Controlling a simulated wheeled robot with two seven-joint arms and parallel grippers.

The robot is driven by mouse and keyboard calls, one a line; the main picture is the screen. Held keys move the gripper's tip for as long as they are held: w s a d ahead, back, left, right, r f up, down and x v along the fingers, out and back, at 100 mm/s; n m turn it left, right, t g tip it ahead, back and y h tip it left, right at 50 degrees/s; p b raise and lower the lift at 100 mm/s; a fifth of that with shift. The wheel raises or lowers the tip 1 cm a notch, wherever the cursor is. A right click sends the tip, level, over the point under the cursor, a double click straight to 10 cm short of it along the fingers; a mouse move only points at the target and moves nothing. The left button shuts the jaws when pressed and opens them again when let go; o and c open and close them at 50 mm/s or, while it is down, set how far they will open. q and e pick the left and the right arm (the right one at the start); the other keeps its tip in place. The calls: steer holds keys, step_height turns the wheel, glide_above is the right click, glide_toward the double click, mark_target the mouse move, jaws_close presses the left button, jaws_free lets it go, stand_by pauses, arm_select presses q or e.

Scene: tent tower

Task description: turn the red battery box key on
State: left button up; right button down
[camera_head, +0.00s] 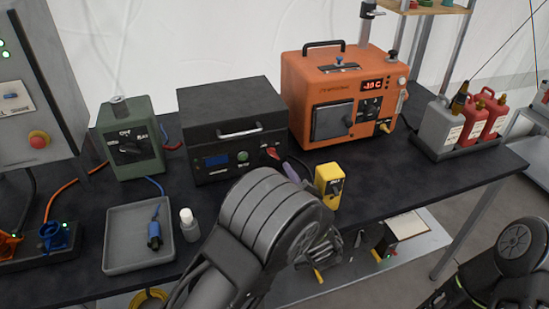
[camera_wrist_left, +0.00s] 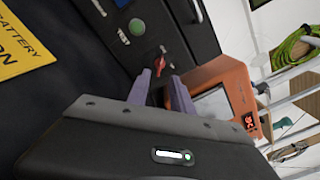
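A red key (camera_head: 272,153) sits on the front right of a black box (camera_head: 235,120) with a green button and a small blue screen. In the left wrist view the red key (camera_wrist_left: 160,62) shows just beyond my fingertips, in line with the gap between them. My left gripper (camera_wrist_left: 162,80) has two purple fingers set apart, with nothing clearly held between them. In the head view one purple finger (camera_head: 293,171) shows near the key, and my left wrist hides the rest. I cannot tell whether a finger touches the key. My right gripper is out of view.
A yellow box (camera_head: 330,183) stands close right of my left wrist; a yellow surface lettered "BATTERY" and "ON" (camera_wrist_left: 28,45) shows in the wrist view. An orange heater (camera_head: 345,90) stands behind. A grey tray (camera_head: 118,258), white bottle (camera_head: 189,225) and green box (camera_head: 128,135) are left.

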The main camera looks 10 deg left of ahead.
mark_target(273, 154)
arm_select(q)
steer(key=p+x, duration=0.1)
steer(key=x, duration=0.6)
steer(key=shift+w+a, duration=0.2)
steer(key=shift+w, duration=0.05)
steer(key=shift+c, duration=0.2)
jaws_close()
